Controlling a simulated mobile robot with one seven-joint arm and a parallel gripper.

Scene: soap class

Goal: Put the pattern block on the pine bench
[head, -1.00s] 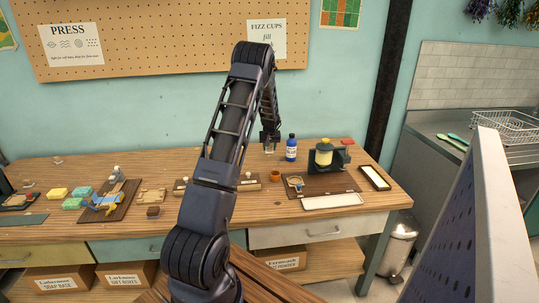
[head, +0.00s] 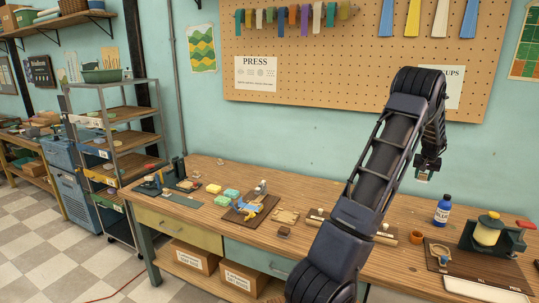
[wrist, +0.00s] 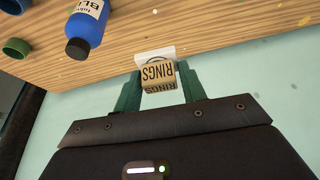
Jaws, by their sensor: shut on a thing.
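The pattern block (wrist: 158,74) is a small tan block marked "RINGS", with a pale edge. In the wrist view it sits between the two green fingers of my gripper, which are shut on it.
A press (head: 490,233) is at right. Soap bars (head: 215,188), a dark board (head: 248,207) and wooden pieces (head: 285,216) lie left of my arm. Bare top shows along the back.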

